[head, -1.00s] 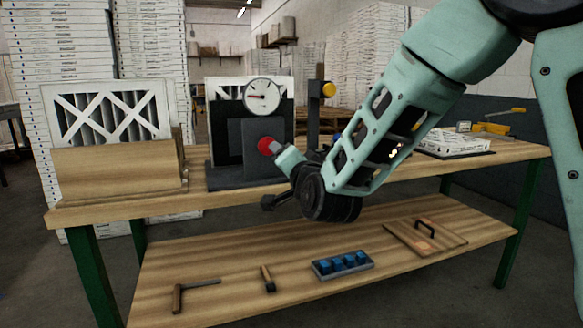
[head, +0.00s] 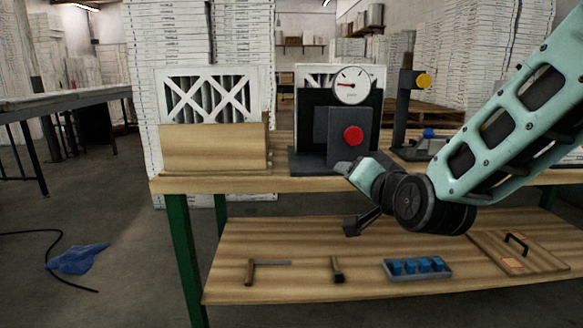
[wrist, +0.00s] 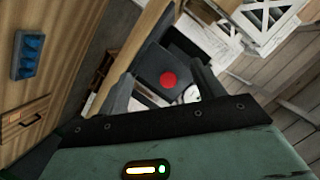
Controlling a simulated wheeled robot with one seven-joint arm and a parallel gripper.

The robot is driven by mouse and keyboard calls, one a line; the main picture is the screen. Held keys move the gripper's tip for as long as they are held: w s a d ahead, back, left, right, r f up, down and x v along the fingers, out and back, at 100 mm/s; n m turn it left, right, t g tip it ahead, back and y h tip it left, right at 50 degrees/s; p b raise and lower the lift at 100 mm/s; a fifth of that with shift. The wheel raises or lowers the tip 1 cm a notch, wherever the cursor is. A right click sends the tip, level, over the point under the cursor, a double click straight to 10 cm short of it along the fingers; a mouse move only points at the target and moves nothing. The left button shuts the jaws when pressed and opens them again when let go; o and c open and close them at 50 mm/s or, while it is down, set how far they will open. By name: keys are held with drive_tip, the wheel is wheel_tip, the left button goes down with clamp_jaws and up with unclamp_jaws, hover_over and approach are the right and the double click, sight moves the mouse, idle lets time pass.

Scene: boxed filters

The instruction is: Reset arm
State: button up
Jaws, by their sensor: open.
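My gripper (wrist: 160,74) is open and empty in the wrist view, its two dark fingers spread apart. A red round button (wrist: 168,79) on a dark panel shows between and beyond the fingers. In the head view my arm reaches in from the right, and its hand hangs just in front of the bench edge, below and right of the red button (head: 353,136). The dark test stand (head: 306,160) with a round gauge (head: 351,86) stands on the bench. No contact between gripper and button shows.
A framed filter (head: 212,88) stands in a wooden holder (head: 212,148) on the bench's left. The lower shelf (head: 300,230) carries hand tools, a blue-block tray (head: 418,268) and a handled board (head: 518,252). A blue cloth (head: 78,259) and cable lie on the floor.

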drive_tip(key=s+a+f+n+g+y, duration=0.1)
drive_tip(key=s+a+f+n+g, duration=0.3)
drive_tip(key=s, duration=0.4)
drive_tip(key=s+a+f+n+g+y, duration=0.1)
drive_tip(key=s+a+f+n+g, duration=0.3)
drive_tip(key=s, duration=0.5)
drive_tip(key=s+d+f+n+g+h, duration=0.2)
drive_tip(key=s+d+n+g, duration=0.1)
drive_tip(key=s, duration=0.4)
drive_tip(key=s+d+f+n+g+h, duration=0.1)
drive_tip(key=s+d+n+g+h, duration=0.2)
drive_tip(key=s, duration=0.5)
wheel_tip(320, 180, up, 15)
drive_tip(key=p, duration=1.5)
drive_tip(key=shift+w+d+g+y, duration=0.15)
drive_tip(key=shift+d+g+y, duration=0.15)
drive_tip(key=shift+g+y, duration=0.1)
drive_tip(key=shift+a+f, duration=0.1)
drive_tip(key=shift+f, duration=0.05)
